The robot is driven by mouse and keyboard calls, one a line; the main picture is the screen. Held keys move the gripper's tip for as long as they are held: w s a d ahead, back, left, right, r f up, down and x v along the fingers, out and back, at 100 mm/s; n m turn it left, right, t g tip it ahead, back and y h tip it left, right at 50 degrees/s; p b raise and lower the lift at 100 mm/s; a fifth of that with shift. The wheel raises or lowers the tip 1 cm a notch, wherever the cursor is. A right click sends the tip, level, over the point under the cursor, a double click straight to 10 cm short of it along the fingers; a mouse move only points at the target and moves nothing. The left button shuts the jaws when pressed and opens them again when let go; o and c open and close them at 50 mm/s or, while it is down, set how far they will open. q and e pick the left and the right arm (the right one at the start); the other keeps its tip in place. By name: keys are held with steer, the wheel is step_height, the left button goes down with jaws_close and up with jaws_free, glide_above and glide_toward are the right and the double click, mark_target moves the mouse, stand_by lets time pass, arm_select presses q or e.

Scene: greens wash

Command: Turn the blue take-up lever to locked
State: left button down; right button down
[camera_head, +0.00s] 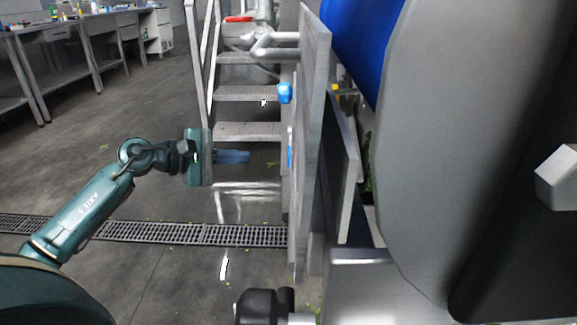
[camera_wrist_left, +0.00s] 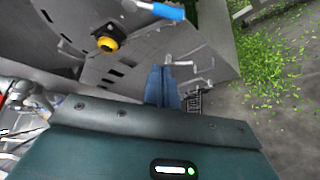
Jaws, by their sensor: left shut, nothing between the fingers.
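My left gripper (camera_head: 246,157) reaches in from the left, its blue-grey fingers shut and empty, pointing right toward the edge of a grey upright panel. A gap shows between the fingertips and the panel. A blue lever handle (camera_wrist_left: 165,10) on a silver arm shows at the top of the left wrist view, beyond and above the shut fingers (camera_wrist_left: 161,72), apart from them. In the head view a blue knob (camera_head: 285,92) and a blue strip (camera_head: 290,156) sit on the panel's left side; I cannot tell which is that lever. My right gripper is out of view.
The grey panel (camera_head: 312,120) stands right of my gripper, with metal steps (camera_head: 248,93) behind. A yellow-and-black button (camera_wrist_left: 106,43) and metal brackets are near the lever. A floor drain grate (camera_head: 190,233) runs below. Green leaf bits (camera_wrist_left: 270,60) lie on the floor. Open floor is at left.

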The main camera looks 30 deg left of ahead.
arm_select(q)
steer(key=w+d+b, duration=0.1)
steer(key=w+d, duration=0.3)
steer(key=d, duration=0.3)
steer(key=shift+w+d+f, duration=0.15)
steer(key=shift+w+d, duration=0.1)
steer(key=shift+d, duration=0.1)
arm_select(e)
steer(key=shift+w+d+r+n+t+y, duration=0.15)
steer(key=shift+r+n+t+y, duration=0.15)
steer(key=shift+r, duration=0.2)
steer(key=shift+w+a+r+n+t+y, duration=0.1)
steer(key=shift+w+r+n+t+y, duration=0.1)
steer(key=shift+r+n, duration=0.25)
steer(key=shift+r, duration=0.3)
arm_select(q)
steer(key=shift+s, duration=0.1)
